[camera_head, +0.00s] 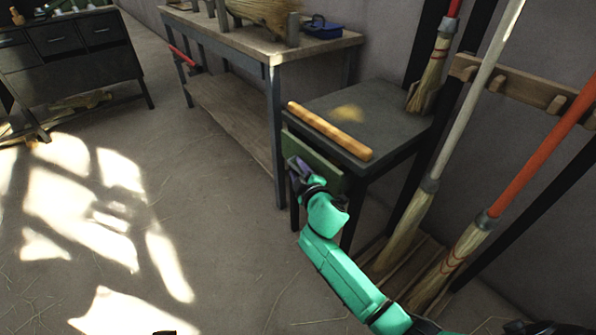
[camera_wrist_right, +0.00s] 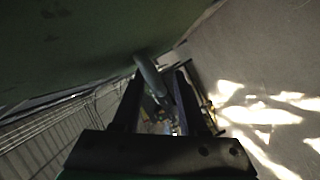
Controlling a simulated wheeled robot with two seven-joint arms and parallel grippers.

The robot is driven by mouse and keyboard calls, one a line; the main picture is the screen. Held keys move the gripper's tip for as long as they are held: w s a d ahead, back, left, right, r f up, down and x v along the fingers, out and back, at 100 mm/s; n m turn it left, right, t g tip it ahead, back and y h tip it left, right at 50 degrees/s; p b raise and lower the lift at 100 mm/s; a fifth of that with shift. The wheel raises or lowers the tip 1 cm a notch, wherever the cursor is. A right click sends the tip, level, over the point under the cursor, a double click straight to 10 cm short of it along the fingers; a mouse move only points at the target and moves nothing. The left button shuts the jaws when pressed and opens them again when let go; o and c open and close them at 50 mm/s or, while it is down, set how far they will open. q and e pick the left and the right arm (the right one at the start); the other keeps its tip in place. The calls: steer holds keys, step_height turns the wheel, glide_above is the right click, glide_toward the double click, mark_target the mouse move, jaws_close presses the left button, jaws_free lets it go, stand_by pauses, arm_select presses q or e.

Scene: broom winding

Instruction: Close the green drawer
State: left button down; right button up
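The green drawer (camera_head: 318,168) sits under the top of a small dark side table (camera_head: 375,115). Its green front shows below the table edge, partly hidden by my right gripper. How far it stands out is hard to tell. My right gripper (camera_head: 298,168), on the turquoise arm, is at the drawer front. In the right wrist view, a dark green surface (camera_wrist_right: 70,40) fills the upper left. A grey handle-like bar (camera_wrist_right: 150,75) lies at the fingertips of my right gripper (camera_wrist_right: 160,85), whose fingers stand apart. Contact is unclear.
A wooden rod (camera_head: 330,131) lies along the front edge of the side table. Several brooms (camera_head: 410,215) lean at the right by a wall rack (camera_head: 530,88). A workbench (camera_head: 230,110) stands to the left. The floor (camera_head: 220,225) in front is clear.

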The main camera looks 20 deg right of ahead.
jaws_close()
stand_by(1.2)
